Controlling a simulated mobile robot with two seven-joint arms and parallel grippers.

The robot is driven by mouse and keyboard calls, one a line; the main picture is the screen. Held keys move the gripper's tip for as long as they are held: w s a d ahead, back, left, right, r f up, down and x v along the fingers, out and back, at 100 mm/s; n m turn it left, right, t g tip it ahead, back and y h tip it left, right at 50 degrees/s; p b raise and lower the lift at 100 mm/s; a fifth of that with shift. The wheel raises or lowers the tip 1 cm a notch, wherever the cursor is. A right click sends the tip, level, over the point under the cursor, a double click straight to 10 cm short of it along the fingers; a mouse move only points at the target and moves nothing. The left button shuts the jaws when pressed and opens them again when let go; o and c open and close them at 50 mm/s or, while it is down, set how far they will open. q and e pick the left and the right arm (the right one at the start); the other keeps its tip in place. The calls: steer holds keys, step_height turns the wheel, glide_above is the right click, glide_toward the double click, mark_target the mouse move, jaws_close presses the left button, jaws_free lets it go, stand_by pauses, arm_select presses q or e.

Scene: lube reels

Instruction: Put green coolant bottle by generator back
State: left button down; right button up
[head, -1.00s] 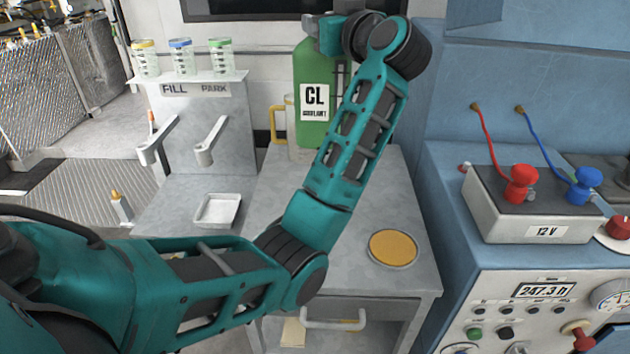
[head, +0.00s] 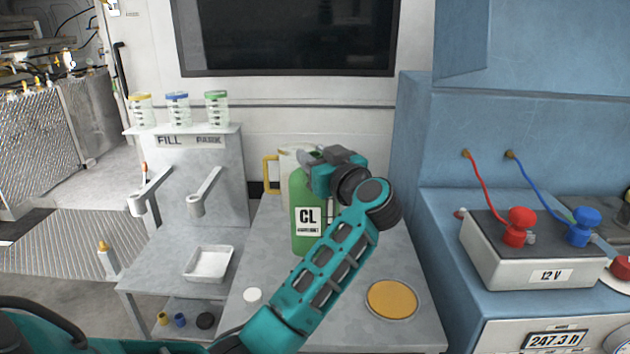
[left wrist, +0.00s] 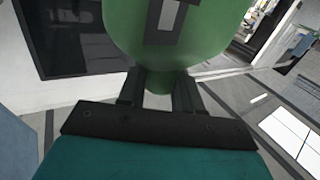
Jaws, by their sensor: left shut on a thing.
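The green coolant bottle (head: 308,240), with a white "CL" label, is upright over the grey bench left of the generator. I cannot tell whether its base touches the bench top. My left gripper (head: 318,164) is shut on its top end. In the left wrist view the green bottle (left wrist: 165,30) fills the top, and its narrow neck sits between the two dark fingers of the gripper (left wrist: 158,90). My left forearm hides part of the bottle's right side. My right gripper is not in view.
A pale jug with a yellow handle (head: 270,172) stands behind the bottle. A white cap (head: 252,295) and an orange round pad (head: 392,298) lie on the bench. A white tray (head: 210,263) is at left. The blue generator (head: 450,240) carries a 12 V battery (head: 530,262).

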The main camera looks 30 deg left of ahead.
arm_select(q)
step_height(320, 180, down, 4)
steer(key=shift+b, duration=0.35)
steer(key=shift+f, duration=0.1)
steer(key=c, duration=0.8)
jaws_free()
steer(key=shift+f, duration=0.2)
steer(key=shift+r, duration=0.15)
steer(key=p+v, duration=0.1)
steer(key=v, duration=1.1)
